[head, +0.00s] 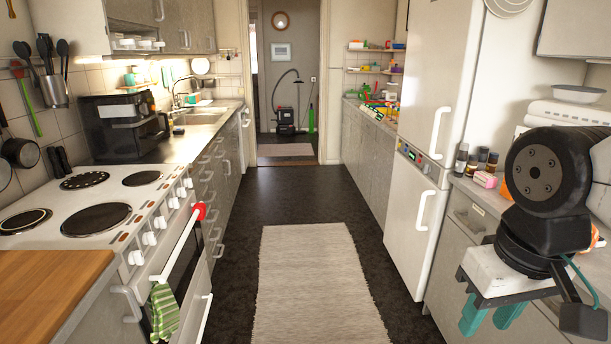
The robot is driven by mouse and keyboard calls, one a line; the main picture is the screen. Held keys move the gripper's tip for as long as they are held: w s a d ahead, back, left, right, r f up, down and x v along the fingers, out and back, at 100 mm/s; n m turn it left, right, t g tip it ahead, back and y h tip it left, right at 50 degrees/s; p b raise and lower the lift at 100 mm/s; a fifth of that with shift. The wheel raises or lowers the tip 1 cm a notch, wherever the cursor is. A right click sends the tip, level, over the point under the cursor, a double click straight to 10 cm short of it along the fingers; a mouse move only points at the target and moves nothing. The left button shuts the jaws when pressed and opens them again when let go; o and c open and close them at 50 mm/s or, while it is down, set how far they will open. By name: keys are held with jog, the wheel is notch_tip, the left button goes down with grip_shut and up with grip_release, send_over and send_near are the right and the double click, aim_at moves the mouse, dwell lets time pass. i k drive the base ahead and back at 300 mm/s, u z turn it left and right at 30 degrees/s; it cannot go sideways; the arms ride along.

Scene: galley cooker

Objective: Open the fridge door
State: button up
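The tall white fridge unit (425,85) stands on the right side of the aisle. It has an upper door with a white vertical handle (438,132) and a lower door (400,205) with its own white handle (425,210). A control panel (413,156) lies between the doors. Both doors look closed. My gripper (489,320) is at the lower right, with its two teal fingers pointing down and apart. Nothing shows between them. It is nearer to me than the fridge and apart from both handles.
A counter with drawers (478,218) stands between the fridge and my arm, with small jars (472,163) on it. A rug (310,285) lies on the open aisle floor.

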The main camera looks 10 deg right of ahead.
aim_at(444, 36)
jog(key=i, duration=2.35)
jog(key=z, duration=0.75)
